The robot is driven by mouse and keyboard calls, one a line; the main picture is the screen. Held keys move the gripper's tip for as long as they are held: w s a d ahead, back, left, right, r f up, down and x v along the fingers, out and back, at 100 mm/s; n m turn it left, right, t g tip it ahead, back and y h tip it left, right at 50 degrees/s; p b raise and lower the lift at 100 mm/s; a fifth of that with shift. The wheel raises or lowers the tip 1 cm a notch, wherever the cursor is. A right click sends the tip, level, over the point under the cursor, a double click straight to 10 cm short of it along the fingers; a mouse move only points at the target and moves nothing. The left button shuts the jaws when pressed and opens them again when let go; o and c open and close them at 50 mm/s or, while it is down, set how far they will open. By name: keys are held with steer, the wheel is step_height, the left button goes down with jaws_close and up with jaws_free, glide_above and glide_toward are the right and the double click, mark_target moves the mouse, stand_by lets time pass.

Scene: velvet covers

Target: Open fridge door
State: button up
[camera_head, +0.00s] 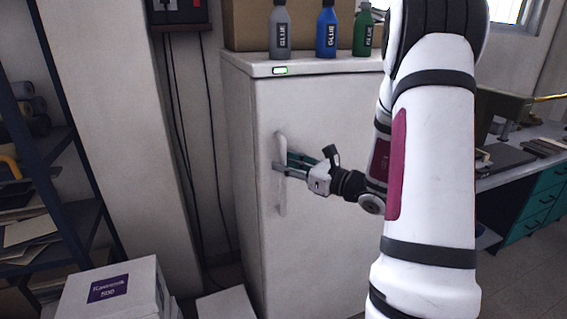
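The white fridge (330,110) stands in the middle of the view, and its door looks closed. A long upright pale handle (281,200) runs along the left part of the door. My gripper (282,165) is at the upper half of the handle, reaching in from the right. One finger shows above and one below, at the handle's height. The handle passes at the fingertips, but I cannot tell whether the fingers are closed on it. My arm covers the right side of the fridge.
Glue bottles in grey (280,32), blue (327,32) and green (363,32) stand on the fridge top beside a cardboard box (245,25). A white box (112,290) sits at the lower left, near a dark shelf (45,150). A teal-drawered desk (530,205) is at the right.

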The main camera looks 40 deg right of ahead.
steer(key=shift+w+a, duration=0.25)
steer(key=shift+w, duration=0.4)
jaws_close()
steer(key=shift+s, duration=0.1)
